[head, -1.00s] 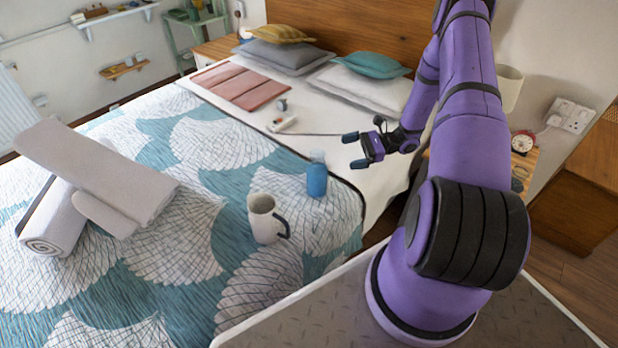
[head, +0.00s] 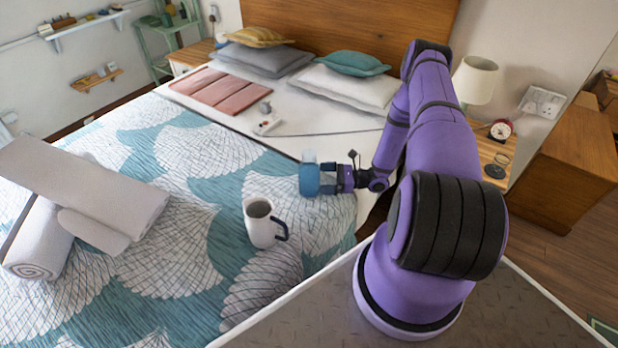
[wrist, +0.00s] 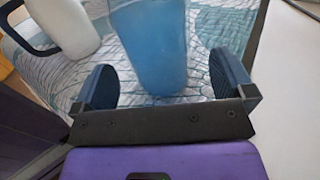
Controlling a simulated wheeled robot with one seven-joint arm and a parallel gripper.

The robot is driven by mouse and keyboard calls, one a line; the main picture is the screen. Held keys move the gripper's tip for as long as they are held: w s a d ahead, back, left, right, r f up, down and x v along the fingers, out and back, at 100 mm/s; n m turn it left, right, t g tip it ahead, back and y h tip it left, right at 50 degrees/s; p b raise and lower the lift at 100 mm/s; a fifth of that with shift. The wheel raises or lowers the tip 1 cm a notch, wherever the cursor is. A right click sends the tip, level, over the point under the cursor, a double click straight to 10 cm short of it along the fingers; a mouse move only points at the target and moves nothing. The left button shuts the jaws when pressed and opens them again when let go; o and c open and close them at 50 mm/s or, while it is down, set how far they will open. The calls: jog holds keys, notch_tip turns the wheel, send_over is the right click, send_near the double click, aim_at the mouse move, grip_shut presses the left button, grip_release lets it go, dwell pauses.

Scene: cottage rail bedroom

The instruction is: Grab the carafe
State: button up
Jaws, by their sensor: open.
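The carafe (head: 309,178) is blue with a paler top and stands upright on the bed, to the right of the mug. My gripper (head: 328,178) is level with it on its right side, with the fingertips at its edge. In the wrist view the carafe (wrist: 149,45) rises between and just beyond the two dark fingers of my gripper (wrist: 164,85). The fingers are open, with a gap showing on each side of the carafe.
A white mug (head: 262,222) with a dark handle stands left and nearer on the bed (head: 200,255). Rolled and folded towels (head: 80,200) lie at the left. A lamp (head: 475,80) stands on the nightstand at the right.

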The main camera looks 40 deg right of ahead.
aim_at(310, 177)
jog(key=shift+x, duration=2.7)
jog(key=shift+s+a+r, duration=0.15)
jog(key=shift+c, duration=0.5)
jog(key=c, duration=1.1)
jog(key=shift+c, duration=0.5)
jog(key=shift+r, duration=0.2)
